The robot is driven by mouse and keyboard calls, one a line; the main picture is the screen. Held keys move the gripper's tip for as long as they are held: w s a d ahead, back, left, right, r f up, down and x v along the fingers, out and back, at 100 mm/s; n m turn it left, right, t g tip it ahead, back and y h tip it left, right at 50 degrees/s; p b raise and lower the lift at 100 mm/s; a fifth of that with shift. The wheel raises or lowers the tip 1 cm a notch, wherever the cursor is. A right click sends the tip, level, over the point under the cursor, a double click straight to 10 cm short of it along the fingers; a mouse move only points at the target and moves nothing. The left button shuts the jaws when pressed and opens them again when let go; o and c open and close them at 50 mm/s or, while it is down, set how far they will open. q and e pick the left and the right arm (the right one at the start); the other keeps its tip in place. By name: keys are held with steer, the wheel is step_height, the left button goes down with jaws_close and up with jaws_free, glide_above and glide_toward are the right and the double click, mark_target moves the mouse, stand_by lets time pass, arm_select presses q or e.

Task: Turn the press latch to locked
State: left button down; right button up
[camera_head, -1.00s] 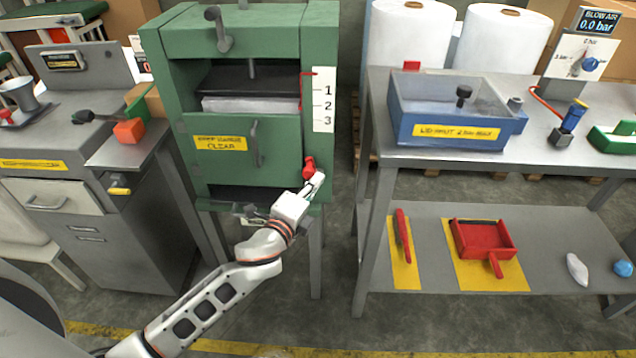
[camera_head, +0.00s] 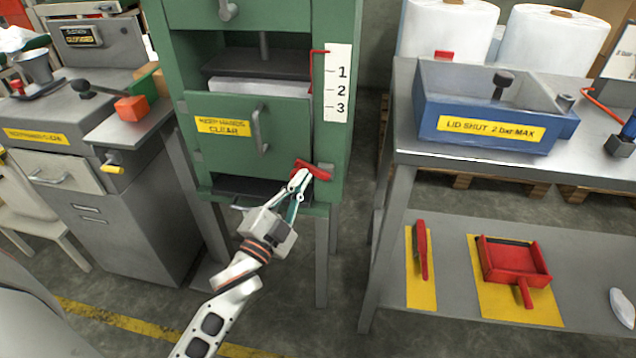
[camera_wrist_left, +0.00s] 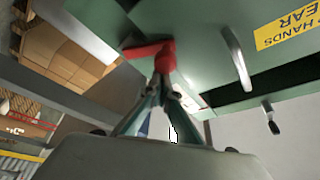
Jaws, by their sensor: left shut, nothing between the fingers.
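The red press latch (camera_head: 316,171) is on the lower right of the green press (camera_head: 331,150), beside the closed door (camera_head: 235,138). Its handle lies close to level, with its right end slightly lower. My left gripper (camera_head: 301,178) is shut and empty, with its fingertips right at the left part of the latch. In the left wrist view the red latch (camera_wrist_left: 147,50) is just beyond the fingertips (camera_wrist_left: 163,78), which hide a little of it. They look in contact, but I cannot tell for certain. My right gripper is not in view.
A grey cabinet (camera_head: 140,215) with a red block (camera_head: 132,108) stands to the left. The press door has a handle (camera_head: 259,130) near the latch. Floor is open between press and workbench.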

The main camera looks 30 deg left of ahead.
arm_select(q)
steer(key=f+n+y, duration=0.1)
steer(key=n, duration=0.1)
steer(key=a+f+n+y, duration=0.1)
steer(key=n, duration=0.1)
steer(key=shift+s+a+t, duration=0.15)
steer(key=shift+t, duration=0.25)
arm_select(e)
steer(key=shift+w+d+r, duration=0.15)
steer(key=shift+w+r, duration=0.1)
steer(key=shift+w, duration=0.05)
arm_select(q)
steer(key=shift+f, duration=0.1)
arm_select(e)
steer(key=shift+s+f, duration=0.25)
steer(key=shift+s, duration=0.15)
